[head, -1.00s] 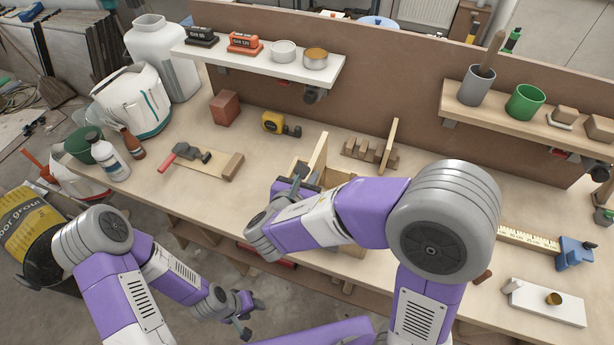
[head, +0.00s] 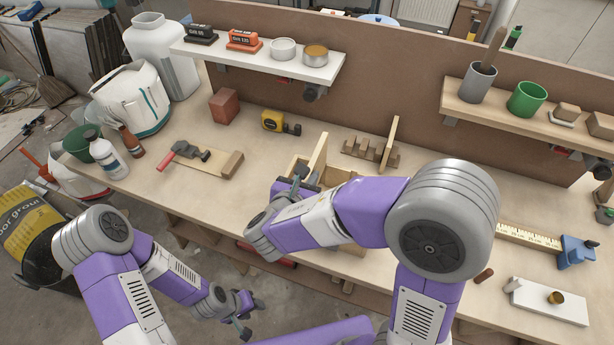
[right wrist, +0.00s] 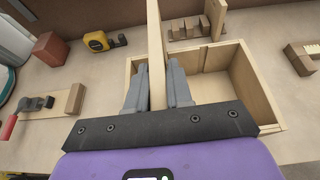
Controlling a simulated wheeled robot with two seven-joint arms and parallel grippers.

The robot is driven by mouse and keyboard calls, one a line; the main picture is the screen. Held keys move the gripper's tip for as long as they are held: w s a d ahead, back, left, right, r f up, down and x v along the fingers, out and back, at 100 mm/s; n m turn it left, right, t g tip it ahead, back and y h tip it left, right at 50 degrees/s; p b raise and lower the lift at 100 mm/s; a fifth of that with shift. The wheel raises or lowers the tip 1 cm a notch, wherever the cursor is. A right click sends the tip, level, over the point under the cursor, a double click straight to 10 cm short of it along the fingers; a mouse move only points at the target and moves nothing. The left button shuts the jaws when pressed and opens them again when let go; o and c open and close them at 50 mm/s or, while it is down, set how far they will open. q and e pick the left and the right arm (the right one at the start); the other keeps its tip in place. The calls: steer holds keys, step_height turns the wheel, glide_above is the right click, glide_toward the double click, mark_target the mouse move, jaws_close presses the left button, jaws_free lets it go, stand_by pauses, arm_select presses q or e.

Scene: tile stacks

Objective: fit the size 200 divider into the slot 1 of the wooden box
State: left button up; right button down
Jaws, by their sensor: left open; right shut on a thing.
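The wooden box (right wrist: 255,85) is open-topped, with inner compartments, and sits on the bench under my right gripper. In the head view the box (head: 344,176) is largely hidden by my right arm. My right gripper (right wrist: 154,82) is shut on a thin upright wooden divider (right wrist: 155,40), which also shows in the head view (head: 318,157). The divider stands over the left part of the box; its lower edge is hidden, so I cannot tell how deep it sits in a slot. My left gripper (head: 245,318) is open and empty, low in front of the bench.
Behind the box, a notched wooden rack (head: 361,149) holds another upright board (head: 391,137). A yellow tape measure (head: 280,121), a red block (head: 224,105) and a clamp on a board (head: 214,163) lie to the left. Shelves overhang the bench's back.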

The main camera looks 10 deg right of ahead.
steer(key=shift+f+b, duration=4.45)
steer(key=shift+f, duration=0.8)
steer(key=c, duration=0.9)
jaws_free()
steer(key=shift+c, duration=0.2)
steer(key=p+v, duration=0.2)
steer(key=v, duration=0.4)
steer(key=shift+s+a+r, duration=0.15)
steer(key=shift+s, duration=0.05)
steer(key=shift+s+a+r, duration=0.1)
steer(key=shift+s+a, duration=0.15)
steer(key=shift+s, duration=0.2)
